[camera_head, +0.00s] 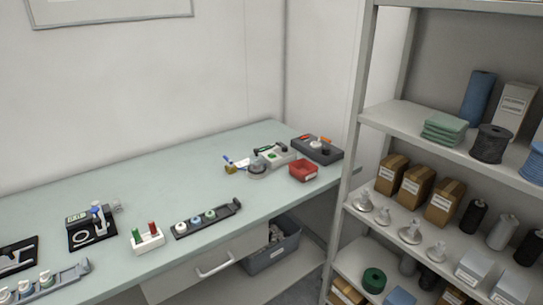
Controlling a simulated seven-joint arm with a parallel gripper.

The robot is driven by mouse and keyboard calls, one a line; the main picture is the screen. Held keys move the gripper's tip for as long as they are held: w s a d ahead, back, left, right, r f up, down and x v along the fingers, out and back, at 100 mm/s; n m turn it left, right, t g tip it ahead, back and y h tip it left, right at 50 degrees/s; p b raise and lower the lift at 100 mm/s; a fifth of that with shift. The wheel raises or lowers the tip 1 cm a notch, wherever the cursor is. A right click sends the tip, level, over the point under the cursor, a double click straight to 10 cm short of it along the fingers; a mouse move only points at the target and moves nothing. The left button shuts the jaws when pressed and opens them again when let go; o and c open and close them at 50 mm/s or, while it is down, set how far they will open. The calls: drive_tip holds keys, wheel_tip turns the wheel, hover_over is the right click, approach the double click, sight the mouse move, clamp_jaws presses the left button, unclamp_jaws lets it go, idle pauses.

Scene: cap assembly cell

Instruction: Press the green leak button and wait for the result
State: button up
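My gripper is not in view. A pale instrument (281,158) stands on the bench towards the back right, with a small green spot (272,156) on its face that may be a button. A round, clear-looking part (257,165) sits at its front left. The picture is too small to read any result or lamp there. A white block (150,243) nearer the front holds one green (135,235) and one red (152,228) upright piece. I cannot tell whether these are buttons or loose pieces.
The pale green bench (150,185) has clear room in its middle. A black device (91,229), a dark strip with round parts (207,219), a red bin (303,171) and a dark tray (318,150) stand on it. A stocked shelf rack (349,190) stands at the right.

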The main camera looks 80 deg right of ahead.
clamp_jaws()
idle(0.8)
